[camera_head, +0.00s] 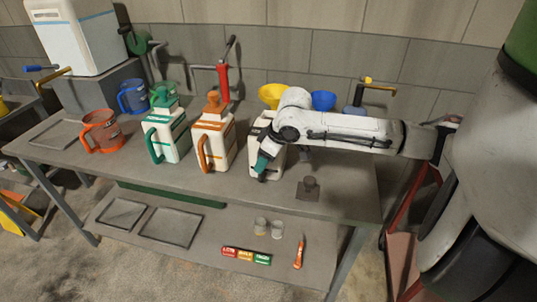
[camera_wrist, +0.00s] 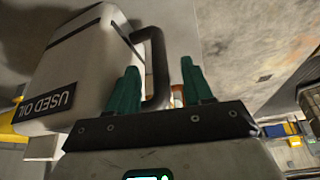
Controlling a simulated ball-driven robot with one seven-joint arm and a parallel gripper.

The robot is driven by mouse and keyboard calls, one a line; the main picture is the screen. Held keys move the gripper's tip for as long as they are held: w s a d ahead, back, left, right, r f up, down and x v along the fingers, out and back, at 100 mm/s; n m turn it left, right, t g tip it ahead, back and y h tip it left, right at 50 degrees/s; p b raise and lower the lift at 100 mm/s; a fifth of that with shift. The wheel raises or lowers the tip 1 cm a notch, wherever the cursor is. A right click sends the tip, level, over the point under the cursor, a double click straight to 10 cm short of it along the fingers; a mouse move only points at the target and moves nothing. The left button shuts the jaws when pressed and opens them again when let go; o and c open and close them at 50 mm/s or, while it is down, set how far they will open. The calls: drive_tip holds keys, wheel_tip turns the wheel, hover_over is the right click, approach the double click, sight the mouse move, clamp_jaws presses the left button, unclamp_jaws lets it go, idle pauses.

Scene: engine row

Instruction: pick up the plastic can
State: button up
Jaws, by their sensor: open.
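The white plastic can (camera_head: 257,125) stands on the upper table top, partly hidden behind my arm. In the wrist view the can (camera_wrist: 80,70) fills the upper left, with a dark "USED OIL" label and a dark handle (camera_wrist: 158,70). My gripper (camera_head: 262,168) is in front of the can, low on its handle side. In the wrist view my gripper's green fingertips (camera_wrist: 160,75) are apart. The handle appears in the gap between them; I cannot tell how deep it sits there. Nothing is gripped.
An orange-handled can (camera_head: 213,140) and a green-handled can (camera_head: 166,135) stand to the left. Beyond are an orange jug (camera_head: 102,132) and a blue jug (camera_head: 133,97). Yellow (camera_head: 271,95) and blue (camera_head: 322,100) funnels stand behind. A small dark piece (camera_head: 310,187) lies right of my gripper.

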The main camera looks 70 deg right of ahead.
drive_tip(key=shift+w+f, duration=0.2)
drive_tip(key=shift+f, duration=0.3)
clamp_jaws()
drive_tip(key=shift+d+r, duration=0.1)
drive_tip(key=shift+r, duration=0.05)
idle(0.9)
